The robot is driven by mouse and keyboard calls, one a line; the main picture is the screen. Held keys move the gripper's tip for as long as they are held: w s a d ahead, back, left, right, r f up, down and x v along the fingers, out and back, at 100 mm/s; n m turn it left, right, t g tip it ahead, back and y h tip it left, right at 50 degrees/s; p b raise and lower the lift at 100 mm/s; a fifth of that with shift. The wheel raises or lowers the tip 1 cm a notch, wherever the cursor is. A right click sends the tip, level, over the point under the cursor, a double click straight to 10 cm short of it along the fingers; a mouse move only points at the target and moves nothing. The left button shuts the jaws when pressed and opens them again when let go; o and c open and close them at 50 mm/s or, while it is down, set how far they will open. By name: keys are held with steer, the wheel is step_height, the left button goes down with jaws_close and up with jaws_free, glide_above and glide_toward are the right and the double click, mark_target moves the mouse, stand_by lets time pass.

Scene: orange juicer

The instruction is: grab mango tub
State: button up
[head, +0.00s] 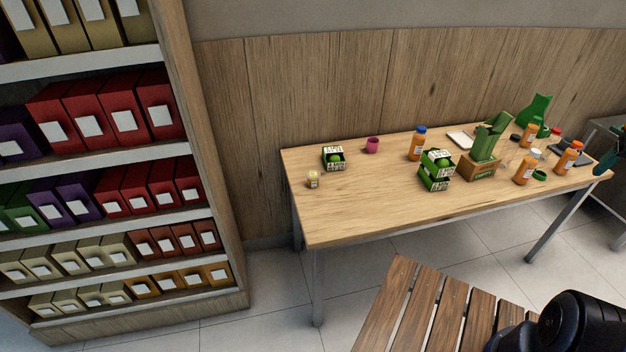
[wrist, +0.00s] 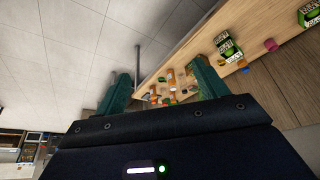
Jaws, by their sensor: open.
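A small tub (head: 313,180) with a yellowish body and pale label stands near the left end of the wooden table (head: 350,205). It looks like the mango tub, but its label is too small to read. I cannot make it out in the wrist view. My gripper (wrist: 163,82) is open in the wrist view, its two green fingers wide apart with nothing held between them. The table's objects show beyond the fingers, at a distance. In the head view, a dark green part at the right edge appears to be my gripper, far from the tub.
A green crate (head: 334,158) and pink cup (head: 372,145) are behind the tub. A slatted wooden bench (head: 430,310) stands in front; a shelf (head: 200,130) is left. The table's front left is clear.

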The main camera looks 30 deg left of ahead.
steer(key=w+a+r+n+g, duration=0.1)
steer(key=w+a+n, duration=0.1)
steer(key=w+a, duration=0.5)
steer(key=w+a+r+n, duration=0.25)
steer(key=w+a, duration=0.25)
steer(key=w, duration=0.3)
steer(key=w+a+f+n+g, duration=0.1)
steer(key=w+a+f+n, duration=0.15)
steer(key=a, duration=0.45)
steer(key=w+a+f+n, duration=0.1)
steer(key=w+a+f, duration=0.1)
steer(key=w+a, duration=0.35)
steer(key=w+a+f+n+g, duration=0.1)
steer(key=w+a+f, duration=0.1)
steer(key=a, duration=0.7)
steer(key=n+g, duration=0.2)
steer(key=n, duration=0.6)
glide_above(313, 173)
step_height(313, 173, down, 30)
steer(key=shift+w+d+f, duration=0.1)
steer(key=shift+w+d, duration=0.05)
steer(key=shift+f, duration=0.2)
steer(key=f, duration=1)
steer(key=shift+s+f, duration=0.2)
steer(key=shift+f, duration=0.05)
steer(key=c, duration=0.9)
